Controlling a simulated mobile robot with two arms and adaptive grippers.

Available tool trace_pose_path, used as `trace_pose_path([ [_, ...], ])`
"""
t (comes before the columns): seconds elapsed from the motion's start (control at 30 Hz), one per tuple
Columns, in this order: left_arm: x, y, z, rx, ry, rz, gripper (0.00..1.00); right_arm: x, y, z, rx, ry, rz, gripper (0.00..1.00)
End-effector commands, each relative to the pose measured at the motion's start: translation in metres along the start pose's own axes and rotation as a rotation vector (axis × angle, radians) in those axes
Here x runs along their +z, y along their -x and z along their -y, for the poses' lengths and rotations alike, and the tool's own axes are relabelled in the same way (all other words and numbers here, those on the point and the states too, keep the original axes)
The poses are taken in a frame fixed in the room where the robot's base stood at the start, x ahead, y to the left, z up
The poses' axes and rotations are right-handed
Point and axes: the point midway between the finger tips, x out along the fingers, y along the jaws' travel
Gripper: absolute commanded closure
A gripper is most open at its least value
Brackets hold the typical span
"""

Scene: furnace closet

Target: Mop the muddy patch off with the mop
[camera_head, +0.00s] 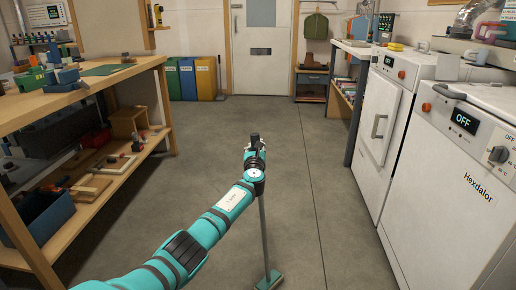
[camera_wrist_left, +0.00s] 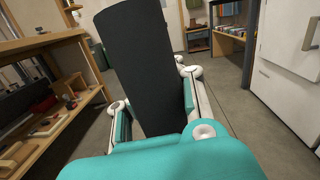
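The mop stands roughly upright in front of me, with a thin grey pole (camera_head: 264,235) running down from my left gripper (camera_head: 255,147). Its teal and grey head (camera_head: 270,281) is low at the bottom edge of the head view, partly cut off. My left gripper is shut around the mop's dark grip, and in the left wrist view the thick black grip (camera_wrist_left: 140,65) fills the space between the fingers. I cannot make out a muddy patch on the floor that shows. My right gripper is not in view.
A wooden workbench (camera_head: 75,95) with a loaded lower shelf runs along the left. White machines (camera_head: 445,185) line the right. Blue, green and yellow bins (camera_head: 187,79) and a white door (camera_head: 261,60) are at the back. The grey floor (camera_head: 320,180) between is mostly clear.

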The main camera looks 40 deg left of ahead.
Motion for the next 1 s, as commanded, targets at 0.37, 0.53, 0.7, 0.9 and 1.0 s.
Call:
trace_pose_path([
  [0.37,0.001,-0.003,-0.005,0.001,0.0,0.004,1.0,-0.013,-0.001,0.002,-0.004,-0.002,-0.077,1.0],
  [0.53,0.001,-0.003,-0.005,0.001,-0.001,0.004,1.0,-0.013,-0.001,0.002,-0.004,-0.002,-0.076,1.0],
  [0.7,0.003,-0.003,-0.011,0.001,-0.008,0.009,1.0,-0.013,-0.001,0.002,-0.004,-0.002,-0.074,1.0],
  [0.9,0.004,-0.003,-0.013,-0.001,-0.011,0.013,1.0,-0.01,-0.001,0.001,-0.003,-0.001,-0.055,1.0],
  [1.0,0.006,-0.004,-0.013,-0.001,-0.01,0.013,1.0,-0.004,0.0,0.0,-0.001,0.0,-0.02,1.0],
])
